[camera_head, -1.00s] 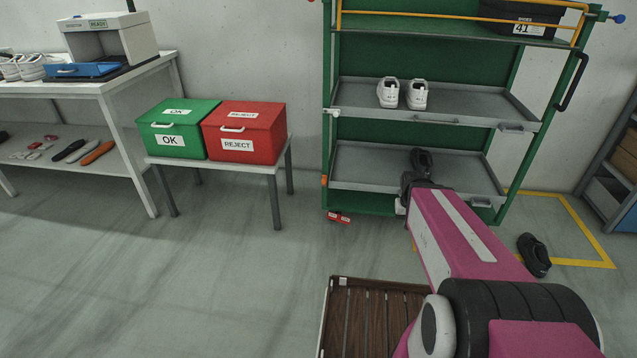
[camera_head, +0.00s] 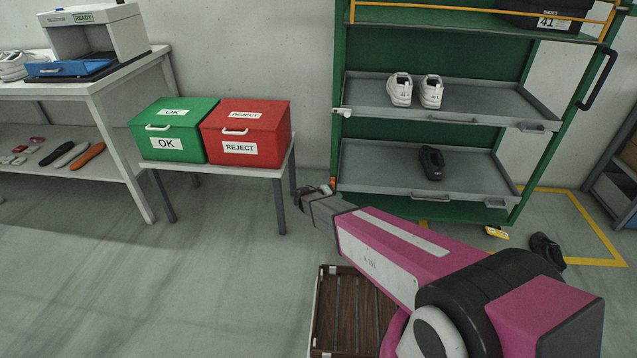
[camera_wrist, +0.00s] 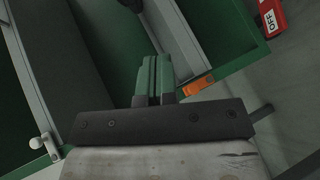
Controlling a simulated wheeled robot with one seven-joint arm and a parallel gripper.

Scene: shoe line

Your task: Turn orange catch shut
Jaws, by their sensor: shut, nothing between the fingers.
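The orange catch (camera_head: 333,181) is a small piece low on the left post of the green rack (camera_head: 428,210), level with the lower grey tray (camera_head: 390,180). In the wrist view the catch (camera_wrist: 198,86) lies slanted at the rack's edge, just right of my fingers. My gripper (camera_head: 308,191) is shut and empty, beside the rack's lower left corner; its fingertips also show in the wrist view (camera_wrist: 154,62). I cannot tell whether a finger touches the catch. My gripper partly covers that corner in the head view.
White shoes (camera_head: 415,91) sit on the upper tray and a black shoe (camera_head: 432,162) on the lower one. Green OK (camera_head: 168,130) and red REJECT (camera_head: 246,133) boxes stand on a small table left of my gripper. A wooden slatted pallet (camera_head: 345,312) lies below my arm.

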